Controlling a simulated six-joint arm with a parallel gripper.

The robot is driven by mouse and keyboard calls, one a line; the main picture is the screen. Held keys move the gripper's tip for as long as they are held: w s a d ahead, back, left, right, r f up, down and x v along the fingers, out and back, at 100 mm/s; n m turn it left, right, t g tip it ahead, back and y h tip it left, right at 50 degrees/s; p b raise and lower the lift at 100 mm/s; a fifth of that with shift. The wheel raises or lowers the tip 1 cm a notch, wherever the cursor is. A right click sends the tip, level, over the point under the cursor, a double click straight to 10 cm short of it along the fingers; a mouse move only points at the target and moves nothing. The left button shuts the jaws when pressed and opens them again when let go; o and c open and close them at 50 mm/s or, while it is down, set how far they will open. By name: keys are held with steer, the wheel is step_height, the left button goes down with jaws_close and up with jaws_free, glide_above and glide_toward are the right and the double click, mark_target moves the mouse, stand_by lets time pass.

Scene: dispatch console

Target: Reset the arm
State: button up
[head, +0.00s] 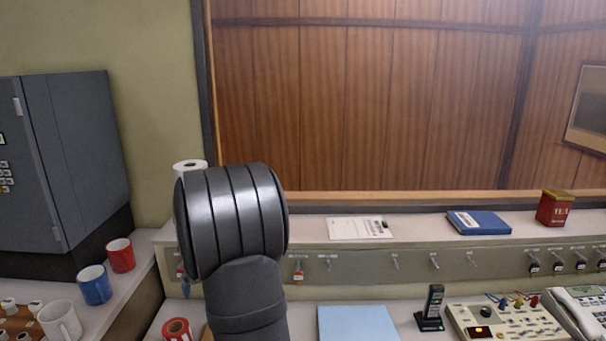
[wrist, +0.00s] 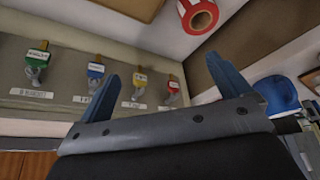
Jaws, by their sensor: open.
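My gripper (wrist: 162,65) shows in the wrist view. Its two blue fingers stand wide apart with nothing between them. In the head view, my dark grey arm rises at the centre left and my gripper is not visible there.
A red tape roll (head: 177,329), blue mug (head: 95,285) and red mug (head: 120,255) are left of my arm. A grey cabinet (head: 85,150) stands farther left. A handset (head: 432,308), control box (head: 510,318) and telephone (head: 585,308) occupy the right. A light blue pad (head: 357,323) lies between.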

steer(key=w+d+r+m, duration=0.1)
steer(key=w+d, duration=0.1)
steer(key=d, duration=0.4)
steer(key=w+d+r+m, duration=0.1)
steer(key=w+d, duration=0.2)
steer(key=d, duration=0.3)
steer(key=w+d+r+m+h, duration=0.1)
steer(key=w+d, duration=0.2)
steer(key=d, duration=0.3)
steer(key=shift+d+t, duration=0.3)
steer(key=shift+o, duration=0.7)
